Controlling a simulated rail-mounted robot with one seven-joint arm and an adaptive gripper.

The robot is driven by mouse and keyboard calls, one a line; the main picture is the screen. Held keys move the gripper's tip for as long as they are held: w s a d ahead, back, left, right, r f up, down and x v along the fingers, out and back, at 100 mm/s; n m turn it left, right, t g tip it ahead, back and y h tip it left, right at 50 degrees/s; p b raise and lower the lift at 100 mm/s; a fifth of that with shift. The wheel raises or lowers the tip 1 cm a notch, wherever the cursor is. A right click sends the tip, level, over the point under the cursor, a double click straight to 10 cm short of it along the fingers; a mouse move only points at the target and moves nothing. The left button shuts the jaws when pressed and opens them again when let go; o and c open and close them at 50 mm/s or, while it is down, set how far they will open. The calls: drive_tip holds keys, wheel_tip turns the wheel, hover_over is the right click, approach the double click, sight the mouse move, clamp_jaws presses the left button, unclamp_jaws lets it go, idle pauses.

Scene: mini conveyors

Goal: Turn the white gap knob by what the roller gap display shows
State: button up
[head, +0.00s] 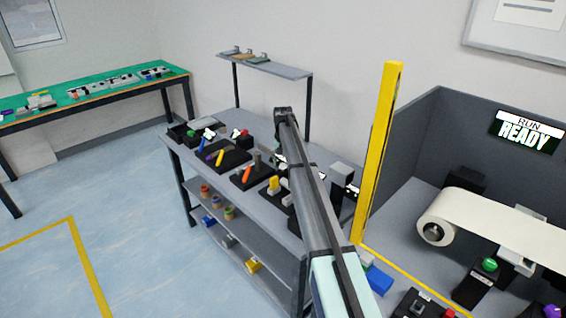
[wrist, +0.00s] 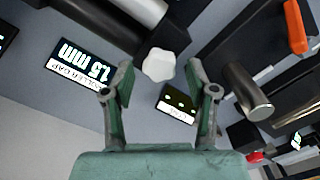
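My gripper (wrist: 160,72) is open, with one finger on each side of the knob and a gap showing at both sides. The roller gap display (wrist: 82,68) is left of the knob, appears turned over, and reads 1.5 mm. In the head view my arm reaches over the bench, and I cannot make out the gripper or the knob there.
Another small display (wrist: 178,103) lies just below the knob. Metal rollers (wrist: 246,92) and an orange handle (wrist: 295,27) are to the right. In the head view a yellow post (head: 378,150) stands right of my arm, beside a white roll machine (head: 440,222) with a READY screen (head: 526,132).

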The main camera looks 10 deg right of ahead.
clamp_jaws()
drive_tip(key=shift+n, duration=0.3)
drive_tip(key=n+b, duration=0.1)
drive_tip(key=n, duration=0.3)
drive_tip(key=shift+a+b, duration=0.1)
drive_tip(key=shift+b, duration=0.2)
drive_tip(key=n+b, duration=0.1)
drive_tip(key=n, duration=0.4)
idle(0.4)
drive_tip(key=shift+o, duration=1.1)
unclamp_jaws()
